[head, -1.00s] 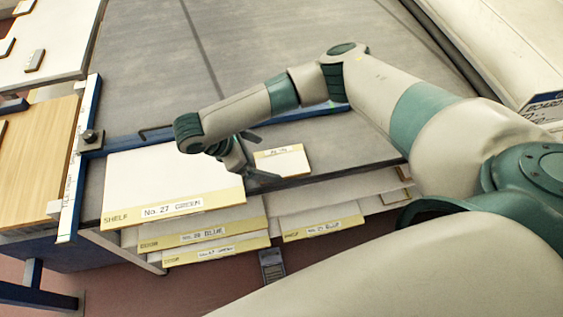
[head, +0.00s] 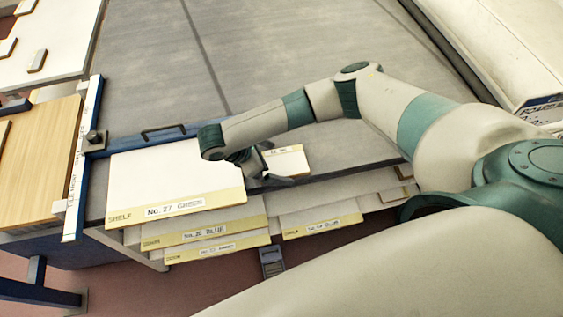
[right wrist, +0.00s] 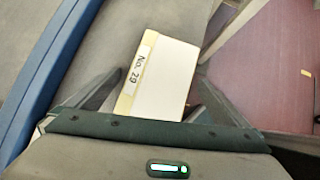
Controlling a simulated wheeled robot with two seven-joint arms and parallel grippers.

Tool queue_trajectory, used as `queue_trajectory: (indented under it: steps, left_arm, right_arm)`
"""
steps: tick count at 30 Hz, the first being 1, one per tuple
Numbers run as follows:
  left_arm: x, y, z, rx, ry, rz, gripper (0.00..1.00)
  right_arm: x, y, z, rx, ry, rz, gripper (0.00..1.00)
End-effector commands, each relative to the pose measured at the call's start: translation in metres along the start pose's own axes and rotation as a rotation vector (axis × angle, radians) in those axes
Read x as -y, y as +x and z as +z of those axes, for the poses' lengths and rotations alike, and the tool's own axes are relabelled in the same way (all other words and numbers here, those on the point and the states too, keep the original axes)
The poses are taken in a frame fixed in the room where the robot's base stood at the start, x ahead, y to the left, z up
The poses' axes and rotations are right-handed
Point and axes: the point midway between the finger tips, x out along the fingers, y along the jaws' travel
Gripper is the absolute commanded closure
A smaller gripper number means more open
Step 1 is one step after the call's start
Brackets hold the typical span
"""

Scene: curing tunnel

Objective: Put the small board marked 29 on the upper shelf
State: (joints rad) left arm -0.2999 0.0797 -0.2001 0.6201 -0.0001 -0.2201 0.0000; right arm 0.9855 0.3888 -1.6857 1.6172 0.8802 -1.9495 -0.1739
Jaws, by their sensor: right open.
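The small board marked No. 29 (head: 290,160) is white with a yellowish label strip. It lies on the grey surface, right of the large No. 27 green board (head: 170,180), and is partly hidden by my right gripper. In the right wrist view the small board (right wrist: 165,80) lies between the fingers, its label to the left. My right gripper (head: 275,168) is open at the board's left end in the head view, and the same gripper (right wrist: 160,84) shows open around the board in the wrist view. I cannot tell whether the fingers touch it. My left gripper is out of view.
A No. 28 blue board (head: 205,233) and other labelled boards stick out on lower levels at the front. A blue rail (head: 130,146) with a black handle (head: 163,131) runs behind the large board. The grey surface (head: 160,70) beyond is clear.

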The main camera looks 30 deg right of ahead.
Motion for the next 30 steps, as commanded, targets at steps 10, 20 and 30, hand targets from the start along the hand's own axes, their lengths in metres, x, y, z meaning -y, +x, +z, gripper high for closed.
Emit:
queue_trajectory:
  steps: [10,20,30]
  left_arm:
    - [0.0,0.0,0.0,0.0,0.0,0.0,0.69]
    - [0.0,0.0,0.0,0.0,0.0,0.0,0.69]
    - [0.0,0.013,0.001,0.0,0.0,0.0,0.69]
  right_arm:
    - [0.0,0.0,0.0,0.0,0.0,0.0,0.33]
    - [0.0,-0.001,0.0,0.0,0.0,0.0,0.45]
    - [-0.001,-0.017,0.014,-0.001,0.001,0.003,0.45]
